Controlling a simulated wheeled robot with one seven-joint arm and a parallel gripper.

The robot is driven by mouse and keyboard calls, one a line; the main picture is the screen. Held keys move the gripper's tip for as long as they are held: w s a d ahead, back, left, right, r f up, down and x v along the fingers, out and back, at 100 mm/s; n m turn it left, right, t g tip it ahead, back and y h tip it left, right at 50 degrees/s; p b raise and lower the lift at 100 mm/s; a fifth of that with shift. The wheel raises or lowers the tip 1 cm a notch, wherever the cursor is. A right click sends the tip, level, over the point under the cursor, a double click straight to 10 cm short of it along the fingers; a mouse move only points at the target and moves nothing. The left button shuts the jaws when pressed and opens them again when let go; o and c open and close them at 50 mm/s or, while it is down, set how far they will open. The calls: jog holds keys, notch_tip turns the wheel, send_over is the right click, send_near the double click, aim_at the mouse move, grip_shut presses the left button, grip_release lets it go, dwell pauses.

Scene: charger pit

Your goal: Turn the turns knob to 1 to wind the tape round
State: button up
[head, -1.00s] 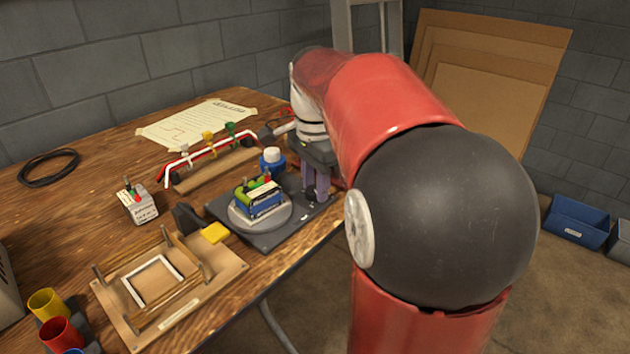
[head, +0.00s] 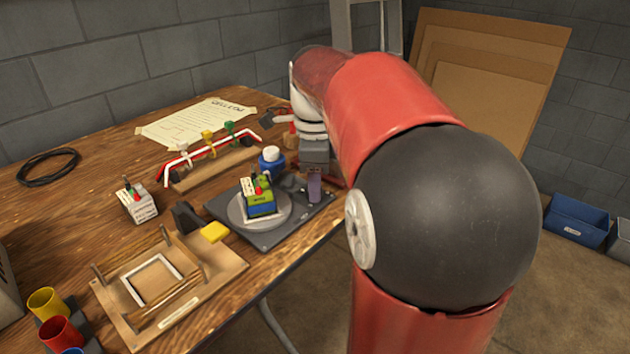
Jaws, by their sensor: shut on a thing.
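The winding station (head: 262,237) is a dark plate near the table's right edge. On its round grey turntable (head: 278,216) stands a block of blue and green cells (head: 260,203) with a white top and a red terminal. A blue roll with a white top (head: 271,160), which may be the tape, stands at the plate's back edge. My gripper (head: 314,186) points down at the plate's right corner, its purple-grey fingers seen edge-on. It is shut on the turns knob, which the fingers hide, so I cannot read its setting.
A small white pack (head: 137,203) stands at left. Behind are a rack with coloured clips (head: 215,167) and a paper sheet (head: 185,125). Coloured cups (head: 60,333) stand front left.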

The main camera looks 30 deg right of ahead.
dwell(0.4)
jog(key=o, duration=1)
jog(key=shift+c, duration=0.2)
notch_tip(320, 180, up, 8)
jog(key=shift+f, duration=0.1)
jog(key=shift+s, duration=0.1)
